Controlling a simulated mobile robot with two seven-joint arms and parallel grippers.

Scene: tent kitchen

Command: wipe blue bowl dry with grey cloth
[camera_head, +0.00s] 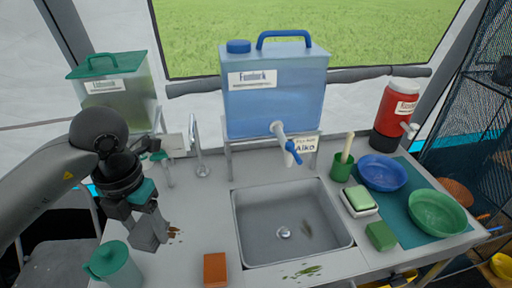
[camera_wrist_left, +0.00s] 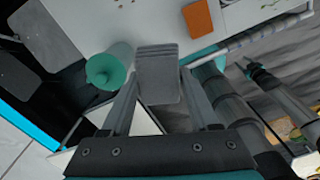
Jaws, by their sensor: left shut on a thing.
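The blue bowl (camera_head: 382,172) rests on the teal mat at the right of the counter, behind the green bowl. My left gripper (camera_head: 143,212) is over the left part of the counter, far from the blue bowl and left of the sink. It is shut on the grey cloth (camera_head: 150,236), which looks like a folded grey block. In the left wrist view the cloth (camera_wrist_left: 158,78) sits between the fingertips, above the counter. My right gripper is not seen in the head view.
The sink (camera_head: 262,240) lies mid-counter, with a tap (camera_head: 200,155) and a blue water canister (camera_head: 272,95) behind. A green mug (camera_head: 114,264) and an orange sponge (camera_head: 215,269) are near my left gripper. A green bowl (camera_head: 437,212), soap dish (camera_head: 360,205) and green block (camera_head: 380,237) stand right.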

